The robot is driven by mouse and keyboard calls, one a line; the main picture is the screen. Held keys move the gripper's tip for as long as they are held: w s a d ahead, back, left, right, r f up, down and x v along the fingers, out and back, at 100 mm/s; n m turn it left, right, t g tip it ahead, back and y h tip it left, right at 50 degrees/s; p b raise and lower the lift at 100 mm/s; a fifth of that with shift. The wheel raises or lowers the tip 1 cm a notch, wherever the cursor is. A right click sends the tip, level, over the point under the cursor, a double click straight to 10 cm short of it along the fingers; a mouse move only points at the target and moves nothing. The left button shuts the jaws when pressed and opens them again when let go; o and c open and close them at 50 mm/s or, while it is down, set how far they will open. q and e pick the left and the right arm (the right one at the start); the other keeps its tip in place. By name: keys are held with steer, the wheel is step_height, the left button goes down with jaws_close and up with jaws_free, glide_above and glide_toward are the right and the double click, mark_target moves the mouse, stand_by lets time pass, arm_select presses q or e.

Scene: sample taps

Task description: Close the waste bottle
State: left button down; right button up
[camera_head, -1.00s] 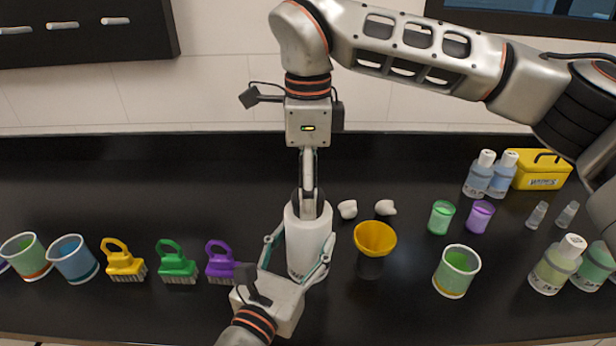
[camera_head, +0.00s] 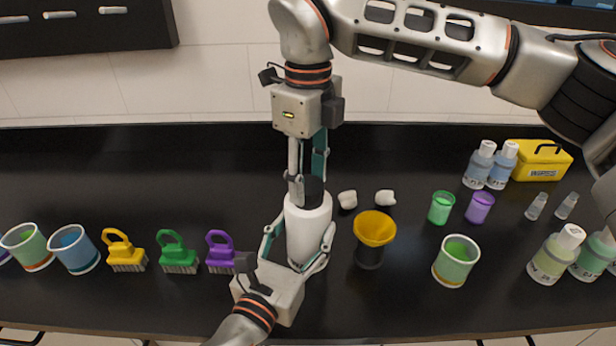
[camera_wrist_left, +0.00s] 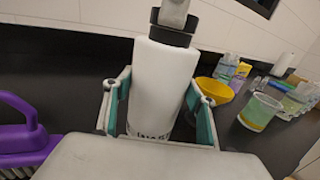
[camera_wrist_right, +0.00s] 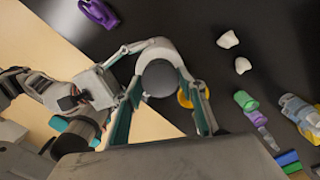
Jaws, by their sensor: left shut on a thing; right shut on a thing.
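The white waste bottle (camera_head: 308,228) stands upright on the black counter; it also shows in the left wrist view (camera_wrist_left: 160,88). My left gripper (camera_head: 297,248) is shut around its body from the front, one finger on each side. The black cap (camera_head: 313,190) sits at the top of the bottle; it shows in the left wrist view (camera_wrist_left: 173,30) and from above in the right wrist view (camera_wrist_right: 160,78). My right gripper (camera_head: 305,185) points down from above and is shut on the cap. Whether the cap is fully seated cannot be told.
A yellow funnel (camera_head: 375,229) on a black holder stands close right of the bottle. Two white pieces (camera_head: 347,200) (camera_head: 385,198) lie behind it. A purple brush (camera_head: 221,252) is close on the left. Cups and bottles stand farther right.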

steer(key=m, duration=0.3)
steer(key=shift+m, duration=0.3)
steer(key=m, duration=0.4)
steer(key=shift+m, duration=0.3)
steer(key=o, duration=1.3)
step_height(320, 180, up, 12)
arm_select(q)
steer(key=c, duration=0.7)
jaws_free()
